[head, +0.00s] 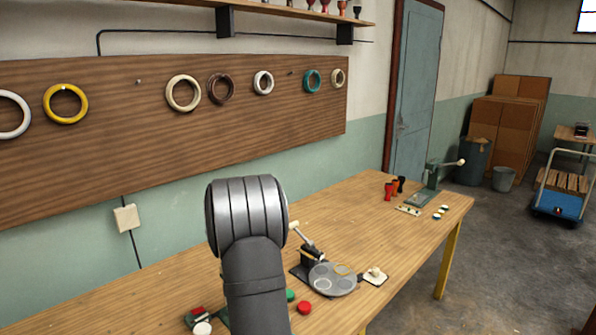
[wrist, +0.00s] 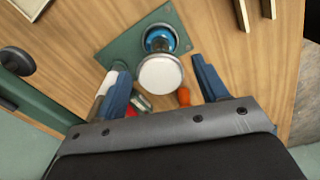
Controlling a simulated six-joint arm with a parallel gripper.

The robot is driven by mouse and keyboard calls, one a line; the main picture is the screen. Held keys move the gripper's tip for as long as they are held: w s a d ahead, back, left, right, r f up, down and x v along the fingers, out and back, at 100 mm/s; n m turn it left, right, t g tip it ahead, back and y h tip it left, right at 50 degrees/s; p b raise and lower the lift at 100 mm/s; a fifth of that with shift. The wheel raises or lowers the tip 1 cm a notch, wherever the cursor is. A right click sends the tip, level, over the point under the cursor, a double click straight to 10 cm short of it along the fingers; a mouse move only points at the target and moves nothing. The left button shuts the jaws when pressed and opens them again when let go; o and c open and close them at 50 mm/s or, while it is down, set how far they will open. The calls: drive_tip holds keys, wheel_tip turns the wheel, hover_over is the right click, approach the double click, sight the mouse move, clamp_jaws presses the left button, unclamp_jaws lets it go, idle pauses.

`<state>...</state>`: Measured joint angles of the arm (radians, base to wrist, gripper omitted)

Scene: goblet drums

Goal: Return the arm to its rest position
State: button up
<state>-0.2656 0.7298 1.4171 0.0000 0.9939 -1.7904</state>
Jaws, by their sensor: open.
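In the wrist view my gripper (wrist: 160,66) is open, its two blue fingers spread apart. A round pale disc (wrist: 160,76) with a metal rim shows between the fingers; I cannot tell how far below them it lies. Beyond it a blue round part (wrist: 158,40) sits on a green base plate (wrist: 122,48). Small red and orange pieces show partly behind the disc. In the head view my grey arm rises in the foreground over the workbench (head: 395,232), and the gripper does not show there.
On the bench stand a round grey turntable (head: 333,281), a red button (head: 304,307) and a green lever press (head: 428,187) with red drums (head: 389,190) nearby. A wooden wall board (head: 140,150) carries several rings. The bench middle is clear.

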wheel_tip(320, 180, down, 2)
drive_tip(key=shift+f, duration=0.1)
drive_tip(key=r, duration=0.5)
drive_tip(key=shift+d, duration=0.2)
drive_tip(key=s+d+r, duration=0.4)
drive_tip(key=d+r, duration=0.3)
drive_tip(key=d, duration=0.4)
drive_tip(key=s+a+f+m, duration=0.2)
drive_tip(key=s+m, duration=0.1)
drive_tip(key=s, duration=0.3)
drive_tip(key=s+a+f+m, duration=0.2)
drive_tip(key=s+a+m, duration=0.15)
drive_tip(key=s, duration=0.25)
drive_tip(key=w+a+f, duration=0.1)
drive_tip(key=a+f, duration=0.7)
drive_tip(key=a, duration=0.2)
drive_tip(key=shift+w+a, duration=0.15)
drive_tip(key=shift+a, duration=0.25)
